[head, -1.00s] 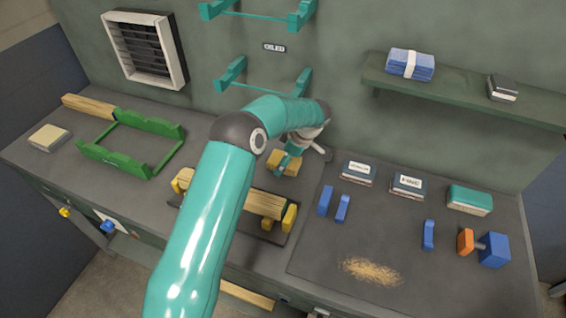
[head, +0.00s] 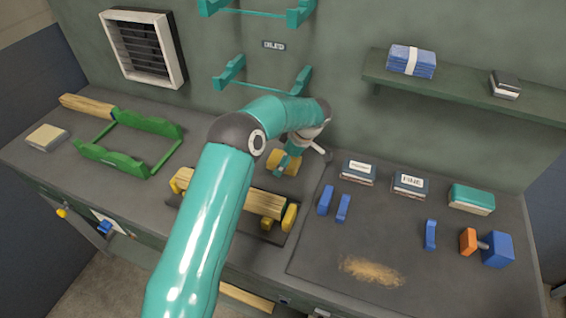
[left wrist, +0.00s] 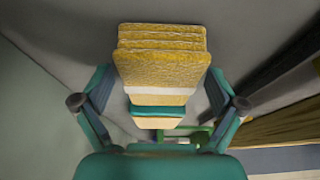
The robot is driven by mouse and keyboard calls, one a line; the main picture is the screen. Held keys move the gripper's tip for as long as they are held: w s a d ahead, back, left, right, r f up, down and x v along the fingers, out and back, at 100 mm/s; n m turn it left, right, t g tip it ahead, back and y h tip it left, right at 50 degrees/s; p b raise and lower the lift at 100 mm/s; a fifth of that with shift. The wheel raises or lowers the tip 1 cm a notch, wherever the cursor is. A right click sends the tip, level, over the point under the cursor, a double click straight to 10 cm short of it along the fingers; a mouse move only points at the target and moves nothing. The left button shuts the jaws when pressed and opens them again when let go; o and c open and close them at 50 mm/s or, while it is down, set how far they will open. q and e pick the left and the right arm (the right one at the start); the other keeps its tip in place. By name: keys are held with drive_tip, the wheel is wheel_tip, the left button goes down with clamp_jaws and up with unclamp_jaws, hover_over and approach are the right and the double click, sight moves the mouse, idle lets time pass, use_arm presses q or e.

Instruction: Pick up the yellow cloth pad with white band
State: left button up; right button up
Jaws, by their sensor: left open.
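The yellow cloth pad (head: 277,158) lies on the bench behind the yellow-ended wooden holder, partly hidden by my left gripper (head: 290,160). In the left wrist view the pad (left wrist: 160,65) shows as a folded, layered yellow stack with a white band across its near part. My left gripper (left wrist: 160,95) is open there, with one teal finger on each side of the pad. A teal strip and a cream surface show just below the band; I cannot tell what they belong to. Contact between fingers and pad cannot be told. My right gripper is not in view.
A wooden piece (head: 265,202) rests in the yellow-ended holder just in front. A green frame (head: 120,160) and a cream pad (head: 47,138) are to the left. Blue blocks (head: 325,200) and labelled boxes (head: 358,172) are to the right. Blue cloths (head: 398,60) lie on the shelf.

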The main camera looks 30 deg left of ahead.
use_arm(q)
drive_tip(key=shift+c, duration=0.4)
drive_tip(key=c, duration=1.1)
drive_tip(key=shift+c, duration=0.2)
